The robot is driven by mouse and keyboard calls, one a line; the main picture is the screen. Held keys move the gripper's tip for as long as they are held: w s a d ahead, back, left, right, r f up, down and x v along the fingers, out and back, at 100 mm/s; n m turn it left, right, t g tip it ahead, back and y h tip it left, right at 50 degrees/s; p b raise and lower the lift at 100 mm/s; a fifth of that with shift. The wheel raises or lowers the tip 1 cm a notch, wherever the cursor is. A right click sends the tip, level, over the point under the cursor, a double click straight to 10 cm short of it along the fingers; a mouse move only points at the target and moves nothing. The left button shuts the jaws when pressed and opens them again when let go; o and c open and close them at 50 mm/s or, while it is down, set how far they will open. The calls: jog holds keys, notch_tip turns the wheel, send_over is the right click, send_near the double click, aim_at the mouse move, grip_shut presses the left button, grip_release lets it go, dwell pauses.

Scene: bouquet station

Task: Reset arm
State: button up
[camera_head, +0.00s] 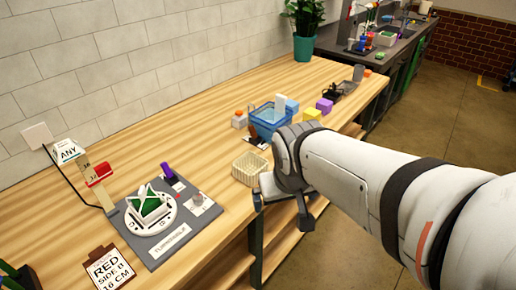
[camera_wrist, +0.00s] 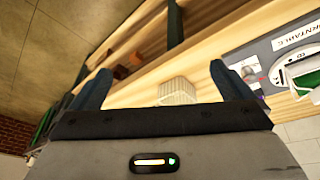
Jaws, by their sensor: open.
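My gripper (camera_head: 283,205) hangs just off the front edge of the wooden bench in the head view, near a cream basket (camera_head: 250,168). In the wrist view, my gripper (camera_wrist: 163,85) has its two dark fingers spread wide with nothing between their tips. The cream basket also shows beyond the fingers in the wrist view (camera_wrist: 178,91). My arm reaches in from the right side of the head view and hides part of the bench edge.
A grey turntable station (camera_head: 190,232) holds a white and green holder (camera_head: 150,207). A "RED SIDE 0 16 CM" card (camera_head: 109,269) lies nearby. A blue crate (camera_head: 268,118), a yellow block (camera_head: 312,115) and a purple block (camera_head: 324,106) stand farther back. A potted plant (camera_head: 303,45) stands behind.

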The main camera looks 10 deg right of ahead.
jog(key=s, duration=0.2)
jog(key=shift+s+a+r+g+y, duration=0.2)
jog(key=shift+s+a+g+y, duration=0.1)
jog(key=shift+g+y, duration=0.1)
